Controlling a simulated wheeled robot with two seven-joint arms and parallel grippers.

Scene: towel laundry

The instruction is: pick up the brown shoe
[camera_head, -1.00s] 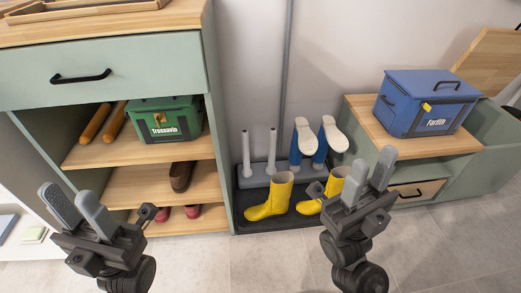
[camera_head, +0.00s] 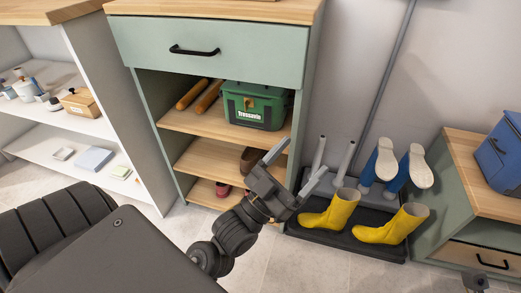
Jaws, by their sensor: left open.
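The brown shoe (camera_head: 249,160) lies on the middle wooden shelf (camera_head: 210,163) of the green cabinet. Its right part is hidden behind my left gripper. My left gripper (camera_head: 296,167) is open and empty, its fingers spread in front of the cabinet's right side. It appears in front of and just right of the shoe, apart from it as far as I can see. The fingers of my right gripper do not show; only a small dark part of that arm appears at the bottom right edge.
Above the shoe's shelf stand a green box (camera_head: 256,105) and brown rolls (camera_head: 200,96). Red shoes (camera_head: 223,189) lie below. Yellow boots (camera_head: 335,212) stand on a dark tray (camera_head: 330,237) to the right. A white shelf unit (camera_head: 75,125) is left. A blue box (camera_head: 503,155) stands far right.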

